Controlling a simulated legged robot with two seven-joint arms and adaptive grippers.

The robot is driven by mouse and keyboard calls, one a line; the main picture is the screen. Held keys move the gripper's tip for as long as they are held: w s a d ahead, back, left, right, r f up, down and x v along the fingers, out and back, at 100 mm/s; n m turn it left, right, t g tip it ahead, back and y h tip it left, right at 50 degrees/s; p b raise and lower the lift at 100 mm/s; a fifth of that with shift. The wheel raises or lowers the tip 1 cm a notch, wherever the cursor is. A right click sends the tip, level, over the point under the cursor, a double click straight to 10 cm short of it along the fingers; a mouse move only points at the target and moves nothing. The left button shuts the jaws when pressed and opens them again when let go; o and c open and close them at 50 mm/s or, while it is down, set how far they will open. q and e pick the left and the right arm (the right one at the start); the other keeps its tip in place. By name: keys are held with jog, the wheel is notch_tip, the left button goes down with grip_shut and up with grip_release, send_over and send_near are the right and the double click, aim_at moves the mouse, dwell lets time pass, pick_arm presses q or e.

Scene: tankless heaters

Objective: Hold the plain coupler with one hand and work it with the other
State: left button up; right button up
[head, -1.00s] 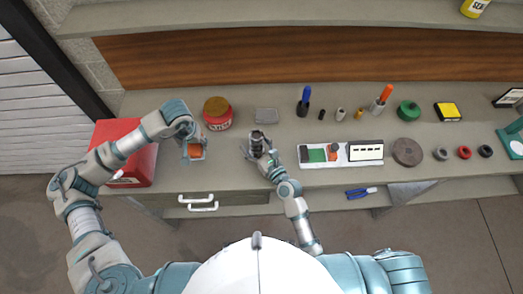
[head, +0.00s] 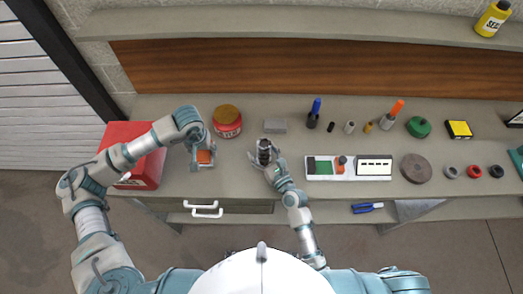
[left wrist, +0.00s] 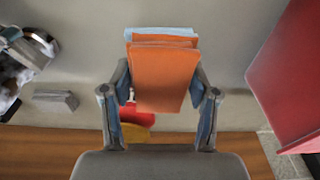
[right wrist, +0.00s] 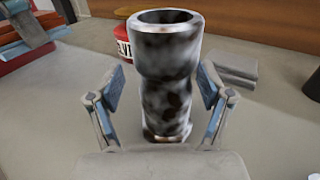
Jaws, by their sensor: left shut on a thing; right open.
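The plain coupler (head: 264,151) is a dark, mottled metal tube with a wider upper end, standing upright on the bench. In the right wrist view the coupler (right wrist: 165,75) is between the open fingers of my right gripper (right wrist: 162,108), with a gap on each side; its open top shows. In the head view my right gripper (head: 265,162) is at the coupler's near side. My left gripper (head: 204,160) is shut on a stack of orange folded cloths (left wrist: 165,75), left of the coupler. A pale blue layer shows at the stack's edge.
A red box (head: 140,165) stands left of my left gripper. A red jar (head: 228,122) and a grey block (head: 275,126) are behind the grippers. A white tray (head: 348,178) lies to the right, with several bottles and rings beyond. A shelf (head: 290,25) runs above.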

pick_arm(q)
jog(key=shift+d, duration=0.35)
pick_arm(e)
jog(key=shift+s+d, duration=0.15)
jog(key=shift+d, duration=0.2)
pick_arm(q)
jog(key=shift+a, duration=0.2)
pick_arm(e)
jog(key=v, duration=1.1)
jog(key=shift+s+a, duration=0.15)
jog(key=shift+a, duration=0.05)
pick_arm(q)
jog(key=shift+d, duration=0.15)
pick_arm(e)
jog(key=shift+s+d, duration=0.1)
jog(key=shift+d, duration=0.1)
